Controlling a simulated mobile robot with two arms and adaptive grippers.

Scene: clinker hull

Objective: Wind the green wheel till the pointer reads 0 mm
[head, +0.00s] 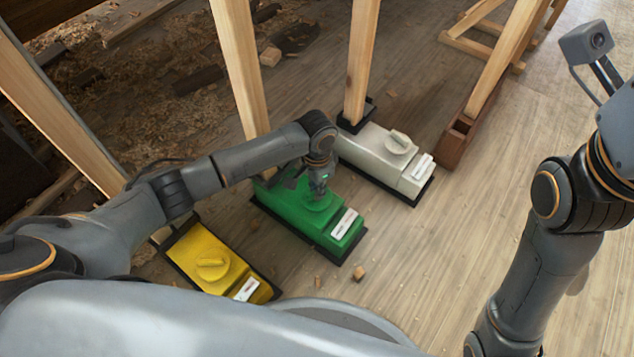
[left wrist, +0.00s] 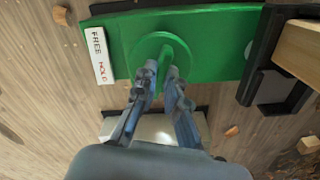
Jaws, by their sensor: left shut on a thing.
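The green box (head: 283,211) stands on a black base on the plank floor, left of the middle row's white unit. Its round green wheel (head: 317,201) has a raised grip bar (left wrist: 166,52). My left gripper (head: 319,187) reaches down onto the wheel. In the left wrist view its two fingers (left wrist: 161,76) are shut on the grip bar, one on each side. A white plate (head: 345,223) on the box's near end reads FREE and HOLD in the left wrist view (left wrist: 99,55). I cannot make out a pointer or millimetre reading. My right gripper is out of view.
A yellow unit (head: 208,259) stands to the left and a white unit (head: 370,153) to the right, each with a similar knob. Wooden props (head: 240,65) rise behind. A small wood block (head: 359,273) lies on the floor. The right floor is mostly clear.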

